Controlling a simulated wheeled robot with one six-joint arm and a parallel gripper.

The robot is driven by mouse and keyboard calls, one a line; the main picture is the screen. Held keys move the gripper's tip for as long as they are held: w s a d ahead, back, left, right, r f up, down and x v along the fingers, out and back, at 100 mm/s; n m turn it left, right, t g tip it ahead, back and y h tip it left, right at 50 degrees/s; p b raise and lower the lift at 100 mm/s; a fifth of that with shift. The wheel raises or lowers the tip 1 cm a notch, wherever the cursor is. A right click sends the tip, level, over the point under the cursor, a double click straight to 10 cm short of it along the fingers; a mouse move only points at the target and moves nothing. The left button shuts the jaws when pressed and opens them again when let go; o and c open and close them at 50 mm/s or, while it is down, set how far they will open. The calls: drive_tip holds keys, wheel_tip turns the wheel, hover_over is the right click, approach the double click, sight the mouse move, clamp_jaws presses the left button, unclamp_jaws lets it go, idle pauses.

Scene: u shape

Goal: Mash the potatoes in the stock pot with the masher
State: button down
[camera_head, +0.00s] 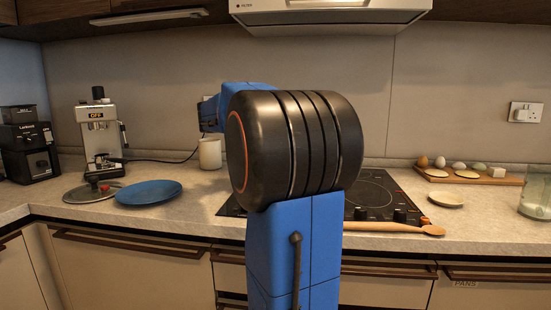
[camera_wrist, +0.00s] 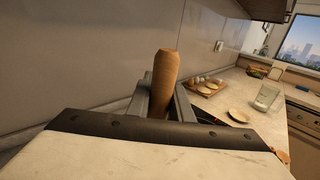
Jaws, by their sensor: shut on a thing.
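In the wrist view my gripper (camera_wrist: 163,100) is shut on an upright wooden handle, which I take to be the masher's (camera_wrist: 166,72). Only the upper part of the handle shows; its lower end is hidden behind the gripper's body. The gripper itself is hidden in the head view, where my large arm joint blocks the middle. The stock pot and the potatoes show in neither view, so I cannot tell where the masher's head is relative to them.
The black cooktop (camera_head: 371,189) is partly covered by my arm. A wooden spoon (camera_head: 395,228) lies at its front edge. A blue plate (camera_head: 149,192), glass lid (camera_head: 92,192) and white mug (camera_head: 210,153) stand left. A wooden board (camera_head: 464,175) with eggs and a glass container (camera_head: 536,195) are right.

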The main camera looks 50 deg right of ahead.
drive_tip(key=a, duration=0.1)
drive_tip(key=s+a, duration=0.1)
drive_tip(key=a, duration=0.1)
drive_tip(key=shift+s+a, duration=0.25)
drive_tip(key=shift+a, duration=0.15)
idle(1.8)
wheel_tip(320, 180, up, 15)
drive_tip(key=shift+f, duration=0.2)
idle(1.1)
idle(0.7)
